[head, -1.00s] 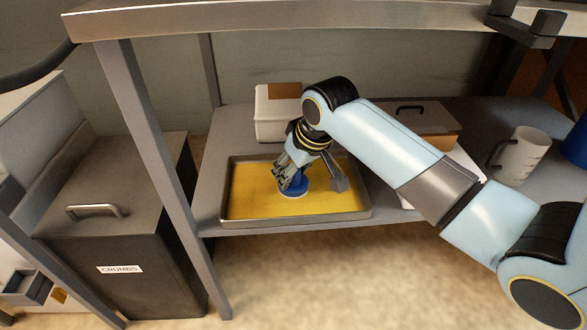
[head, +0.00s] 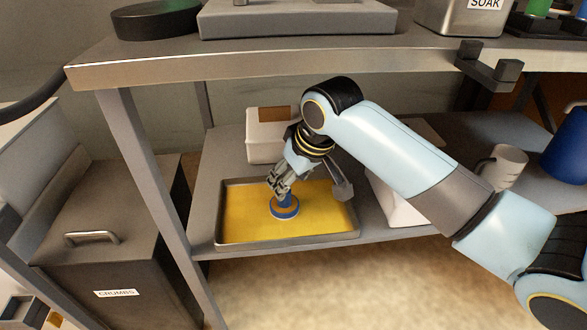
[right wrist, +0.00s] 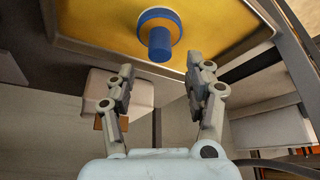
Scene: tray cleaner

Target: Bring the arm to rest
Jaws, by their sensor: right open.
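My right gripper (head: 278,190) is open and empty, reaching down over the tray on the lower shelf. In the right wrist view its two fingers (right wrist: 160,72) stand apart, with the blue knob just beyond their tips. The knob belongs to a round tool (head: 287,208) with a blue and pale base, which stands upright on the yellow surface of the metal tray (head: 300,242). The tool also shows in the right wrist view (right wrist: 159,42). My left gripper is not in view.
The upper shelf edge (head: 300,62) runs above my right arm. A pale box (head: 263,148) stands behind the tray; a mug (head: 508,165) and a blue container (head: 568,150) are at right. A shelf post (head: 140,150) and a dark crumbs bin (head: 100,215) are at left.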

